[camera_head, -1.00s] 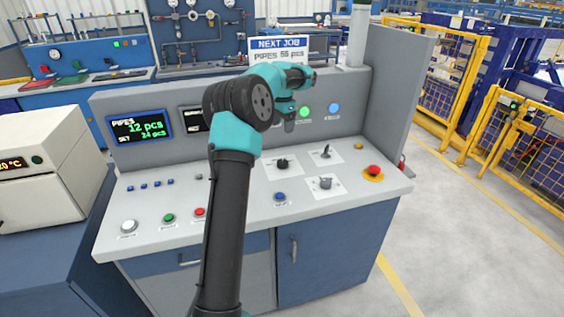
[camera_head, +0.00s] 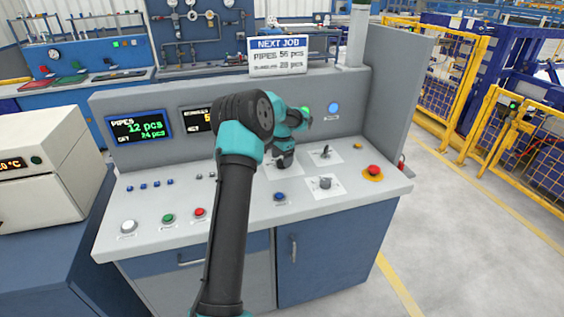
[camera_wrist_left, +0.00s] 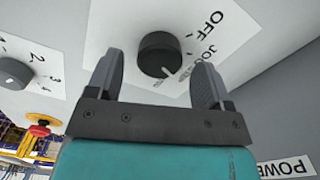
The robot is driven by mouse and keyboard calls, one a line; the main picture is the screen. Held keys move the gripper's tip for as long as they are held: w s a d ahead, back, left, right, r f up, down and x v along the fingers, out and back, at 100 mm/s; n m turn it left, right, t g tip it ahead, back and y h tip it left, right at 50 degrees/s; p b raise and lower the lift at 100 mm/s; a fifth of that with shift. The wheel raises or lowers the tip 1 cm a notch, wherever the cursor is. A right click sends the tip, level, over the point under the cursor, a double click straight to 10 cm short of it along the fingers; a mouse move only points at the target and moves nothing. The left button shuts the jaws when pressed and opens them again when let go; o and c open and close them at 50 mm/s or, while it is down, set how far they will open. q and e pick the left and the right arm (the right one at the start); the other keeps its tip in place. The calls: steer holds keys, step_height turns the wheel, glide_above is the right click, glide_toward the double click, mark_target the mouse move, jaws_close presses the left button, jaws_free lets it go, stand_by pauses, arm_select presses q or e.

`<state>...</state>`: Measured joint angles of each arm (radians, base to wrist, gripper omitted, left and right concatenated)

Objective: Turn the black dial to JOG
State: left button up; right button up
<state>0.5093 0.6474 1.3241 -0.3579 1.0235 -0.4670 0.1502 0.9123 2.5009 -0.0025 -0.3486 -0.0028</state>
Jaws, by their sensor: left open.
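The black dial (camera_wrist_left: 158,55) sits on a white plate (camera_wrist_left: 120,22) in the left wrist view, where OFF and part of JOG are readable. A white mark at its edge points to the lower right, near the JOG lettering and a blurred label. My left gripper (camera_wrist_left: 162,82) is open, with one finger on each side of the dial. No grip on it shows. In the head view my left gripper (camera_head: 285,161) is down at the dial's plate (camera_head: 283,172) and hides the dial. My right gripper is not in view.
A grey numbered dial (camera_head: 325,183) and a small lever (camera_head: 325,152) are to the right. A red mushroom button (camera_head: 373,170) stands near the right edge. A blue button (camera_head: 280,197) is in front. The back panel rises behind.

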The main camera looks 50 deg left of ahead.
arm_select(q)
steer(key=shift+f, duration=0.85)
steer(key=shift+c, duration=0.2)
steer(key=c, duration=0.9)
